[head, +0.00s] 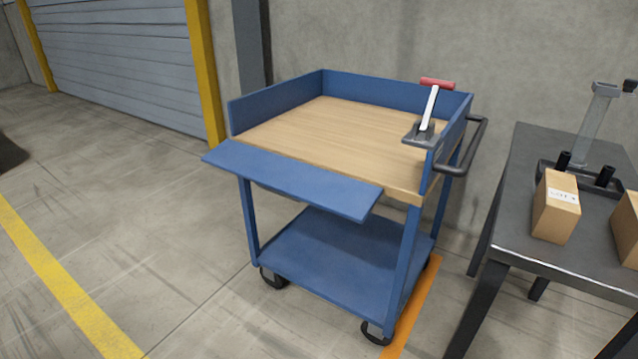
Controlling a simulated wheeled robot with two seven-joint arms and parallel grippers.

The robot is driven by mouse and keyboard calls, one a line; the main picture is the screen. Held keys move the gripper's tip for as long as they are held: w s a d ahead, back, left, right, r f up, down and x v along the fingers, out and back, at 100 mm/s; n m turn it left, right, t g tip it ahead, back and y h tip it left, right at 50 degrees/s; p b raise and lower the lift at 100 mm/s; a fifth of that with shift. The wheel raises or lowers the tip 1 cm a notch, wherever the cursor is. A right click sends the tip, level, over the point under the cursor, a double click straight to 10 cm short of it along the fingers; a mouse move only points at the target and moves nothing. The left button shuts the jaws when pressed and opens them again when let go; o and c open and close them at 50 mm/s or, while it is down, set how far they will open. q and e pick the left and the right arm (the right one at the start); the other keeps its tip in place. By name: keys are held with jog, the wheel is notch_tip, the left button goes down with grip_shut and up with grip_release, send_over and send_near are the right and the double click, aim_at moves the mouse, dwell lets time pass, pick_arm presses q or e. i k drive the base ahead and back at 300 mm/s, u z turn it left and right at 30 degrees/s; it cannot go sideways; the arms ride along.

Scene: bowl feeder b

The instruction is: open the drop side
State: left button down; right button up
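The blue drop side (290,182) of the cart (345,131) is folded down. It sticks outward along the cart's front edge, tilted slightly below the wooden deck. The other blue side walls stand upright around the deck. A clamp lever (428,108) with a white arm, a red grip and a dark base is mounted at the right side of the cart, its arm pointing up. Neither of my grippers is in view.
A dark table (560,258) stands to the right, with a cardboard box (556,207), another box (626,228) and a grey metal stand (594,125). A black push handle (474,145) sticks out from the cart's right. The floor in front and left is clear.

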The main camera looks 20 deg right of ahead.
aim_at(351, 198)
jog(key=i, duration=0.85)
jog(key=u, duration=0.5)
